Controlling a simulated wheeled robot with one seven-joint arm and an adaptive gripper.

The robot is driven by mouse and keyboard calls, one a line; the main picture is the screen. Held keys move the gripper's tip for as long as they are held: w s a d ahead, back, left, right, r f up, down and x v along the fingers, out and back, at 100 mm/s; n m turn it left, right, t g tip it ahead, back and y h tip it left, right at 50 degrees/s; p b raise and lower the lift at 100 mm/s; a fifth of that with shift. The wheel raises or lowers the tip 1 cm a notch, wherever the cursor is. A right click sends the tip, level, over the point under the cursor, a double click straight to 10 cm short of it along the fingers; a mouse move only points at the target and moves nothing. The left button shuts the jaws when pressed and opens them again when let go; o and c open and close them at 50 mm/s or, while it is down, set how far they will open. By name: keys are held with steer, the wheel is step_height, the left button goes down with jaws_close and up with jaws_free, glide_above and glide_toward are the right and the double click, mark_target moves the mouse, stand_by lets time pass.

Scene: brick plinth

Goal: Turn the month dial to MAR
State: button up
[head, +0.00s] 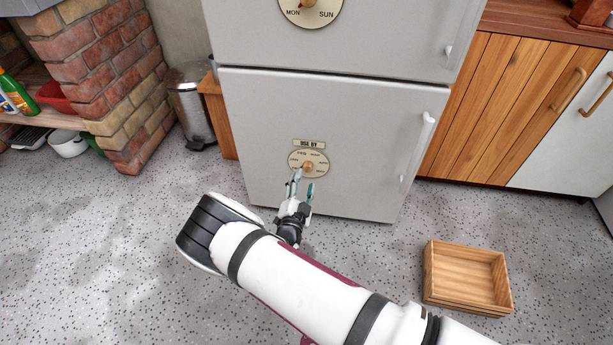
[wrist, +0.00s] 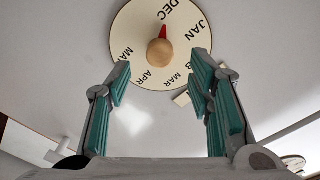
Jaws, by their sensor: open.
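The month dial (head: 318,172) is a cream disc on the lower fridge door, under a "USE BY" label (head: 308,143). In the wrist view the dial (wrist: 130,35) appears turned, with DEC, JAN, MAR and APR readable and other names partly hidden by my fingers. Its round wooden knob (wrist: 160,53) has a red pointer (wrist: 163,31) directed close to DEC. My gripper (head: 303,182) is open in front of the dial. In the wrist view its teal-padded fingers (wrist: 161,78) stand apart, with the knob ahead between and slightly beyond the tips. I see no contact with the knob.
The fridge (head: 260,110) has a second dial (head: 311,9) with MON and SUN on its upper door, and a white handle (head: 418,145) right of the month dial. A wooden crate (head: 430,275) sits on the floor at right. A bin (head: 190,110) stands left.

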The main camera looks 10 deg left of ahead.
mark_target(307, 169)
steer(key=shift+w+d+b, duration=0.2)
steer(key=shift+w+b, duration=0.6)
steer(key=shift+w, duration=1.75)
jaws_close()
